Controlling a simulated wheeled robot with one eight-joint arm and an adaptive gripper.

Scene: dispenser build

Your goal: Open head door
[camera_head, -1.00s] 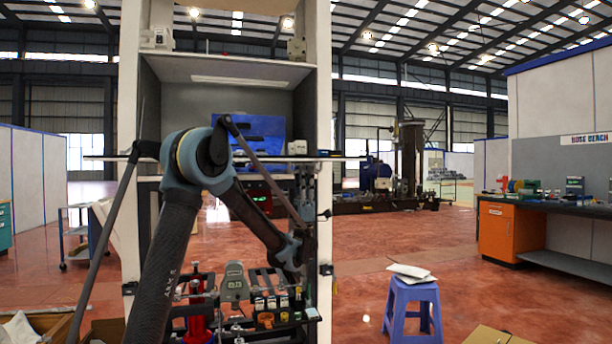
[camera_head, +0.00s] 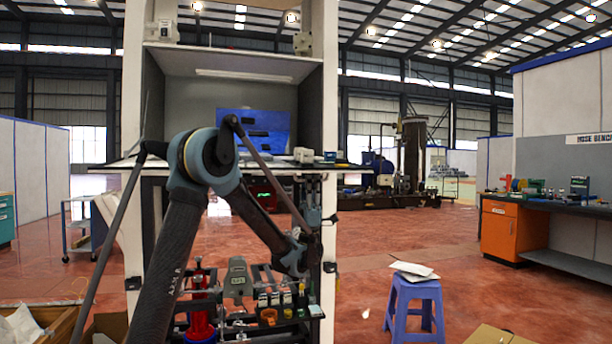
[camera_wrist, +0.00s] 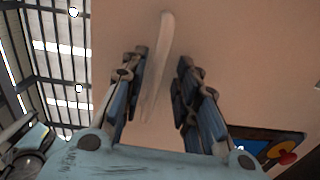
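A tall white dispenser cabinet (camera_head: 329,215) stands in front of me in the head view, with an open grey upper compartment (camera_head: 225,95). In the wrist view a flat beige panel (camera_wrist: 235,50) fills most of the picture. A pale, slightly curved upright strip like a handle (camera_wrist: 158,70) is on it. My gripper (camera_wrist: 160,60) is open, one finger on each side of the strip in the picture. I cannot tell whether the fingers reach around it or touch it. In the head view my arm bends down toward the cabinet's lower right, and the fingertips cannot be made out.
A shelf (camera_head: 350,167) juts out at mid-height. Tools and small bottles sit low in the cabinet. A blue stool (camera_head: 414,300) with papers stands to the right, and a workbench with an orange cabinet (camera_head: 505,232) farther right. Red floor between them is clear.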

